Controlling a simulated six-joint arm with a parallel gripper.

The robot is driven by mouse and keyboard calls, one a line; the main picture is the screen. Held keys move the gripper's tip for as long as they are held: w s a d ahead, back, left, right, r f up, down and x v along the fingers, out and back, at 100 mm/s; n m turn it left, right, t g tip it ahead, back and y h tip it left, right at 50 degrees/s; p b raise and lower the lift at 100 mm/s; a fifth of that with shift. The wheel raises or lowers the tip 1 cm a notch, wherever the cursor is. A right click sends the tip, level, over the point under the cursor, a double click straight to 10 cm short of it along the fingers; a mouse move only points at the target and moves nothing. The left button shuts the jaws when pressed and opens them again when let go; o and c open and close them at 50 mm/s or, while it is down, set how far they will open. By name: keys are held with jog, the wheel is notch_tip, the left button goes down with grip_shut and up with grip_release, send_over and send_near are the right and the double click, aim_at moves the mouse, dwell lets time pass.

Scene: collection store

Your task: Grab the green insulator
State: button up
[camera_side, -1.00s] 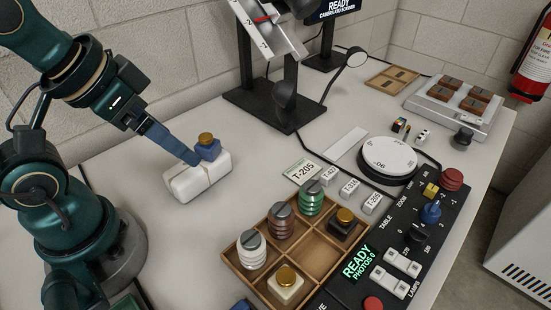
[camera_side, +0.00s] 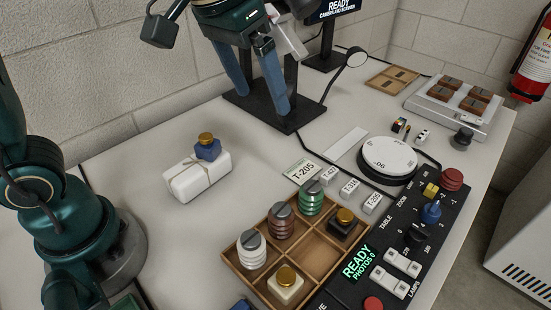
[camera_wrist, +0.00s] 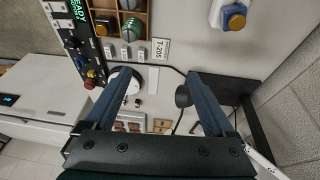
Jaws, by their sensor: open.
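The green insulator (camera_side: 311,199) is a ribbed upright piece with a grey slotted top. It stands in the back-right compartment of the wooden tray (camera_side: 243,272). In the wrist view the green insulator (camera_wrist: 131,29) shows near the top edge, beyond my left-hand finger. My gripper (camera_side: 264,103) is open and empty, its blue fingers pointing down in front of the black stand, above and behind the tray. In the wrist view my gripper (camera_wrist: 157,74) has its fingers wide apart with nothing between them. It is clear of the insulator.
A brown insulator (camera_side: 281,221) and a white insulator (camera_side: 251,250) share its row. Gold-capped black (camera_side: 343,225) and cream (camera_side: 286,286) pieces sit in front, an empty compartment between them. The black stand (camera_side: 262,108) and a turntable (camera_side: 386,160) are nearby. A blue piece (camera_side: 208,150) sits left.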

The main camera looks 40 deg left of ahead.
jog(key=m+g, duration=0.1)
jog(key=g, duration=0.1)
send_near(312, 186)
jog(key=w+a, duration=0.2)
jog(key=shift+m+g+y, duration=0.3)
jog(key=shift+m+g, duration=0.1)
jog(key=shift+g, duration=0.4)
jog(key=f, duration=0.3)
jog(key=d+f, duration=0.1)
jog(key=f, duration=0.2)
jog(key=d+f, duration=0.1)
jog(key=f, duration=0.3)
jog(key=shift+s+d+f, duration=0.1)
jog(key=shift+s+d, duration=0.15)
jog(key=shift+f, duration=0.55)
jog(key=shift+c, duration=0.3)
grip_shut()
